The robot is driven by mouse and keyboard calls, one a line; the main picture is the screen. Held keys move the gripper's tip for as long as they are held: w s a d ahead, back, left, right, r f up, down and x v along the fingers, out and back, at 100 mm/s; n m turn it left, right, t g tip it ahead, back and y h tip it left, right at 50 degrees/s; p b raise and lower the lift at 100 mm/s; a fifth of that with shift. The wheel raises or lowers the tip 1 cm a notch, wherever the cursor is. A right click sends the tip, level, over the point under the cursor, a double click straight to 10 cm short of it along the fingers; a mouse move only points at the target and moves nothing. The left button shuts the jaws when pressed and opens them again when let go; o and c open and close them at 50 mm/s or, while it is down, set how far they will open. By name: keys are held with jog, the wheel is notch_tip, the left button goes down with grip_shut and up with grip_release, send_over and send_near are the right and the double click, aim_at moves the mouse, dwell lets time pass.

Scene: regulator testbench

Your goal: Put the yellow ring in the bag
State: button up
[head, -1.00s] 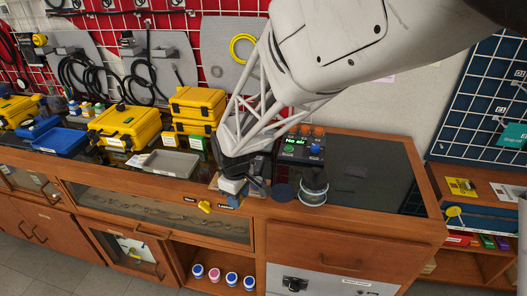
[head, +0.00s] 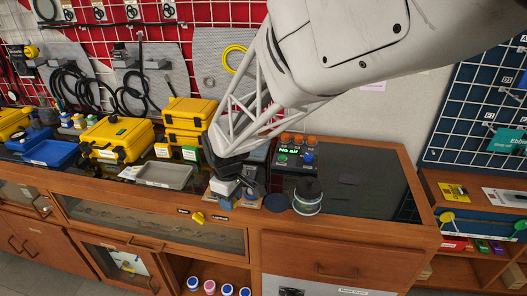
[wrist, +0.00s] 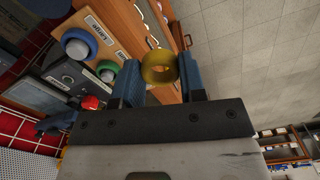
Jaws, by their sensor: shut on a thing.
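The yellow ring (wrist: 160,67) shows in the wrist view between the two blue fingers of my gripper (wrist: 160,80), which is shut on it. The ring's hole faces the wrist camera. In the head view, my gripper (head: 238,186) is over the front part of the bench, left of a small unit with a green lit display. The ring cannot be made out there. I cannot make out a bag in either view.
A wooden board with blue and green rings (wrist: 80,45) is left of my gripper in the wrist view. In the head view, a jar (head: 307,197) and the display unit (head: 294,152) stand to the right, a grey tray (head: 163,175) to the left. The dark benchtop at right is largely clear.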

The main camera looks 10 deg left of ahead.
notch_tip(320, 180, up, 7)
jog(key=shift+f, duration=0.15)
dwell(0.7)
jog(key=w+d+f, duration=0.1)
jog(key=w+f, duration=0.2)
jog(key=w, duration=0.5)
jog(key=w+d+f, duration=0.2)
jog(key=w+f, duration=0.1)
jog(key=w, duration=0.5)
jog(key=w+d+f, duration=0.1)
jog(key=w+f, duration=0.2)
jog(key=w, duration=0.5)
jog(key=shift+w+d+f, duration=0.15)
jog(key=shift+d+f, duration=0.1)
jog(key=shift+d, duration=0.1)
jog(key=w+a, duration=0.2)
jog(key=w, duration=0.3)
jog(key=w+a+f, duration=0.1)
jog(key=w+a, duration=0.1)
jog(key=w, duration=0.2)
jog(key=w+a, duration=0.2)
jog(key=w, duration=0.3)
jog(key=shift+w+a+f, duration=0.25)
jog(key=shift+w, duration=0.05)
